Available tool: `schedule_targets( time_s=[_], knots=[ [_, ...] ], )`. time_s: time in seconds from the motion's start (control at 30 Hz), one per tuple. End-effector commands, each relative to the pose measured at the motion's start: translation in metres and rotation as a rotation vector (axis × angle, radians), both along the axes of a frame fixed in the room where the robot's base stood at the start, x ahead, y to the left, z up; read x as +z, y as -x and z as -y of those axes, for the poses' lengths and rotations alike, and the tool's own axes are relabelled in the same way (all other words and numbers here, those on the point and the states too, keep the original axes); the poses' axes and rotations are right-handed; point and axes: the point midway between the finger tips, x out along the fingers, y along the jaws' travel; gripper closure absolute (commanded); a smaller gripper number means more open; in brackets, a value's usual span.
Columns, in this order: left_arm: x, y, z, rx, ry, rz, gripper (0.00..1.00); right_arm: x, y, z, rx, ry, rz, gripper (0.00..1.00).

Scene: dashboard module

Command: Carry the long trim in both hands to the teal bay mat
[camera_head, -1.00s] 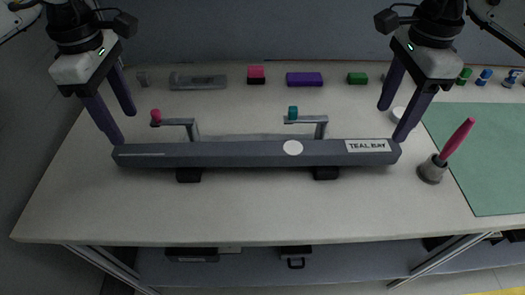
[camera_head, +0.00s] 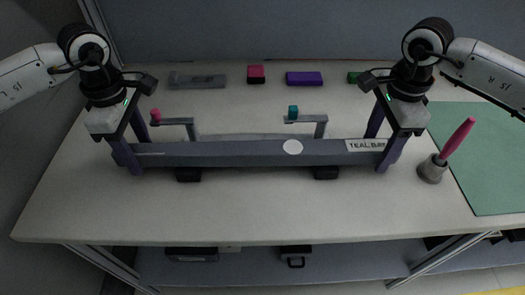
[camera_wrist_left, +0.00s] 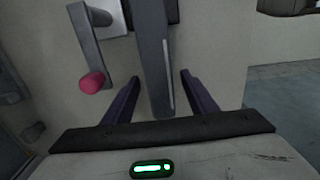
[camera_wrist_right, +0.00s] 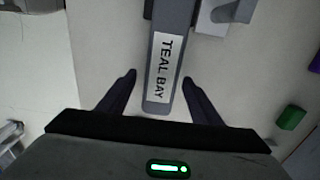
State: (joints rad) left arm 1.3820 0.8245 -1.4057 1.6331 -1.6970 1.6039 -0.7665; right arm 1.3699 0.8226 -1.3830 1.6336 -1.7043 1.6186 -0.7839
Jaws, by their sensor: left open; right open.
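The long trim (camera_head: 240,152) is a dark grey bar with a white round spot and a "TEAL BAY" label. It lies across two black supports on the table. My left gripper (camera_head: 130,158) is open around the trim's left end, one finger on each side; the left wrist view shows the trim end (camera_wrist_left: 158,85) between the fingers. My right gripper (camera_head: 380,150) is open around the right end near the label; the right wrist view shows the label (camera_wrist_right: 165,65) just ahead between the fingers. The teal bay mat (camera_head: 485,155) lies flat at the right.
Two clamp arms, one with a pink knob (camera_head: 155,115) and one with a teal knob (camera_head: 292,112), stand behind the trim. A pink-handled tool in a grey holder (camera_head: 432,170) stands between trim and mat. Red (camera_head: 256,74) and purple (camera_head: 304,78) blocks lie at the back.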

Motion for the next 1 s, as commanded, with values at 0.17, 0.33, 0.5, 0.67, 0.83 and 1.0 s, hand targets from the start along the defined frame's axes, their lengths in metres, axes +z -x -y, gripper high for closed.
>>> schedule_targets(
  time_s=[0.17,0.33,0.5,0.67,0.83,1.0],
  knots=[
    [0.0,0.0,0.0,0.0,0.0,0.0,0.71,0.0,0.0,0.0,0.0,0.0,0.0,0.65],
    [0.0,0.0,0.0,0.0,0.0,0.0,1.0,0.0,0.0,0.0,0.0,0.0,0.0,0.93],
    [0.001,0.0,0.0,0.0,0.0,0.0,1.0,0.001,0.0,0.0,0.0,0.0,0.0,1.0],
    [0.003,0.0,0.0,0.0,0.001,0.001,1.0,0.003,0.0,0.0,0.0,-0.001,0.002,1.0],
    [0.013,0.0,0.0,0.0,0.001,0.001,1.0,0.013,0.0,0.0,0.0,-0.001,0.002,1.0],
    [0.031,0.0,0.0,0.001,0.001,0.001,1.0,0.031,0.0,0.0,0.001,-0.001,0.002,1.0]
  ],
)
